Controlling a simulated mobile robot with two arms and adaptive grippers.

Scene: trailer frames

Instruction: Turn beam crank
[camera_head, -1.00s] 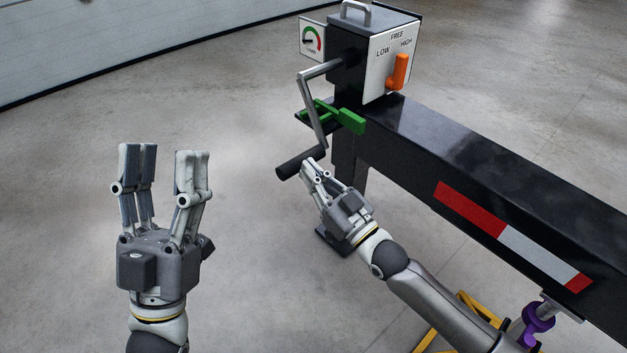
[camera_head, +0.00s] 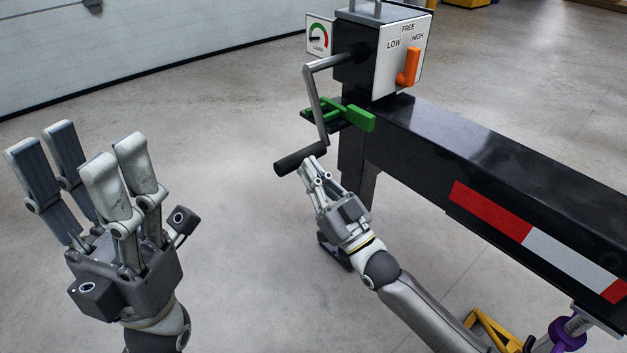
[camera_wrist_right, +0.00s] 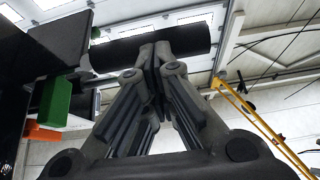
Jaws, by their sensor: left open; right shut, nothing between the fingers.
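The crank (camera_head: 316,104) is a grey bent arm on the black gearbox at the end of the beam (camera_head: 480,165). It hangs downward and ends in a black cylindrical handle (camera_head: 300,158). My right gripper (camera_head: 311,164) is shut and empty, its fingertips at the right part of the handle; in the right wrist view the handle (camera_wrist_right: 190,42) lies across just beyond the closed tips. I cannot tell whether they touch. My left gripper (camera_head: 90,160) is open and empty at the left, well away from the crank.
A green lever (camera_head: 352,114) sits close behind the crank arm. An orange lever (camera_head: 408,68) is on the LOW/FREE/HIGH panel, and a load gauge (camera_head: 319,36) stands left of the gearbox. Open floor lies between my grippers. A purple part (camera_head: 567,333) and yellow stand (camera_head: 495,333) are under the beam.

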